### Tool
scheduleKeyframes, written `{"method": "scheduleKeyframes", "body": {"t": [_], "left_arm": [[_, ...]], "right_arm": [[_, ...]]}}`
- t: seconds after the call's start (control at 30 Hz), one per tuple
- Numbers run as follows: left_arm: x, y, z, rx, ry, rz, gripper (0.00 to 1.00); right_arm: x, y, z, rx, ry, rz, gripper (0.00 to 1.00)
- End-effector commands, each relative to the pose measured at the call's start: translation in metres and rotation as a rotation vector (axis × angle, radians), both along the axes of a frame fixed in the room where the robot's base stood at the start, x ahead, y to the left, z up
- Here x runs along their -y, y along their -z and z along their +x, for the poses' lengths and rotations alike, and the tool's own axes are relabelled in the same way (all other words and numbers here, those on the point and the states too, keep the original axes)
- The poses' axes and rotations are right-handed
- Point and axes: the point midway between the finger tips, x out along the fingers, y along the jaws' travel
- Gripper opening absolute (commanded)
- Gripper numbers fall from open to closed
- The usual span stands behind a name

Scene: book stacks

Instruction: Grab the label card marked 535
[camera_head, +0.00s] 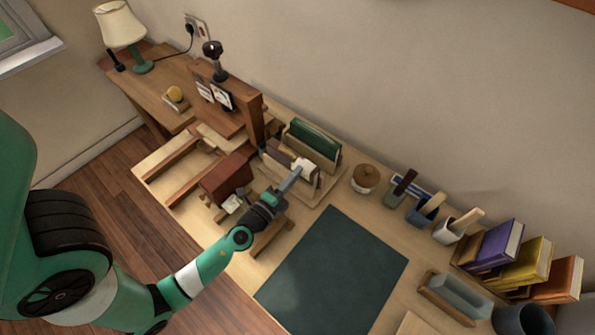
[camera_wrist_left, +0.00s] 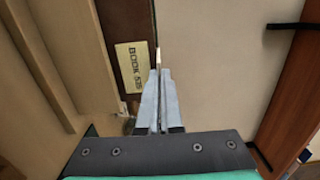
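A pale yellow label card (camera_wrist_left: 132,67) with dark print, apparently "BOOK 535", lies on a dark brown surface in the left wrist view. My left gripper (camera_wrist_left: 159,72) is just right of this card, with its fingers close together. A thin pale sliver shows at the fingertips; I cannot tell whether it is gripped. In the head view my left gripper (camera_head: 293,178) is at the wooden book holder (camera_head: 331,183). A small white piece (camera_head: 305,167) is at its tips, with no readable print. My right gripper is not in view.
A dark red box (camera_head: 227,177) stands left of my left gripper. A green book (camera_head: 314,139) stands in the holder behind it. A round lidded pot (camera_head: 366,177) and several pen cups stand to the right. The dark green mat (camera_head: 335,270) is clear.

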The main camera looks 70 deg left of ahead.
Motion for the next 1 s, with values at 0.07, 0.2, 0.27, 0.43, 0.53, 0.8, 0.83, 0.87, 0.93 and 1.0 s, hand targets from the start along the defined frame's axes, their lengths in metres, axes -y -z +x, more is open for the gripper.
{"method": "scheduleKeyframes", "body": {"t": [0.07,0.2,0.27,0.43,0.53,0.8,0.83,0.87,0.93,1.0], "left_arm": [[0.0,-0.008,0.0,0.001,0.0,-0.001,0.0],[0.0,-0.028,0.0,0.001,0.0,-0.001,0.0],[0.0,-0.04,0.0,0.001,0.0,-0.001,0.0],[0.021,-0.084,-0.032,-0.001,0.003,-0.002,0.0],[0.039,-0.097,-0.056,-0.005,0.008,-0.002,0.0],[0.072,-0.121,-0.103,-0.002,0.011,-0.001,0.0],[0.073,-0.122,-0.104,-0.002,0.011,-0.001,0.0],[0.074,-0.123,-0.106,-0.002,0.01,-0.001,0.0],[0.076,-0.125,-0.11,-0.002,0.008,0.0,0.0],[0.077,-0.126,-0.113,-0.002,0.007,0.0,0.0]], "right_arm": [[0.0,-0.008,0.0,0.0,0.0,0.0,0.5],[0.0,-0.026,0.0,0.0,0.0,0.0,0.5],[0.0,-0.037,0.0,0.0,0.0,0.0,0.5],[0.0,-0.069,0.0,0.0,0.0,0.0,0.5],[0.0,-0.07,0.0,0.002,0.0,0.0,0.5],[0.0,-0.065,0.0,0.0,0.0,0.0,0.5],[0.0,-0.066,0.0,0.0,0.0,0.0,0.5],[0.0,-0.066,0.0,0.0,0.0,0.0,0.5],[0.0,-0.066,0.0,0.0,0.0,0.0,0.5],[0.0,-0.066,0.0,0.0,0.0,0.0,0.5]]}}
